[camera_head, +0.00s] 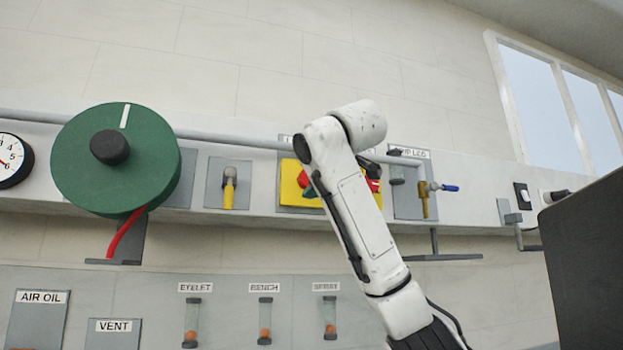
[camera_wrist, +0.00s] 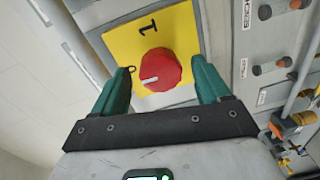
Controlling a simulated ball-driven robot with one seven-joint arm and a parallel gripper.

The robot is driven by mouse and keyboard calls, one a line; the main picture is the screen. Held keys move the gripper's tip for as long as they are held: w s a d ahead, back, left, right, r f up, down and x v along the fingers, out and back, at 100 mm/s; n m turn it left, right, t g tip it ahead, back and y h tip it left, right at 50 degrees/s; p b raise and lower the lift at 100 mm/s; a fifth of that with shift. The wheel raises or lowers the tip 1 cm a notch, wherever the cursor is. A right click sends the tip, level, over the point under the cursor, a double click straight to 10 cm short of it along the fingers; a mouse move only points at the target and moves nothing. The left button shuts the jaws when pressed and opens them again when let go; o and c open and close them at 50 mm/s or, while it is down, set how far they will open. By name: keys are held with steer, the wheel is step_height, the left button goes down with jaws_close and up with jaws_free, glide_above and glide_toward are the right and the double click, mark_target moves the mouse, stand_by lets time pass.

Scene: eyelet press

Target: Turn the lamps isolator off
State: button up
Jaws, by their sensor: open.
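A red rotary knob (camera_wrist: 160,69) with a white pointer mark sits on a yellow plate (camera_wrist: 176,28) marked 1 and 0. In the wrist view the mark is on the knob's lower left, nearer the 0 than the 1. My gripper (camera_wrist: 161,66) is open, with a green finger on each side of the knob; I cannot tell whether they touch it. In the head view my arm hides most of the switches; a yellow plate (camera_head: 290,180) shows left of it and a red knob (camera_head: 374,184) right of it. The nameplates there are mostly covered, so the lamps label is unreadable.
A large green wheel (camera_head: 115,160) and a gauge (camera_head: 13,160) are at the left. A yellow-handled valve (camera_head: 229,187) and a blue-handled valve (camera_head: 443,187) flank the switches. A pipe runs above. A dark panel (camera_head: 590,265) fills the lower right.

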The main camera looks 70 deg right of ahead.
steer(key=b+v, duration=0.3)
steer(key=v, duration=0.7)
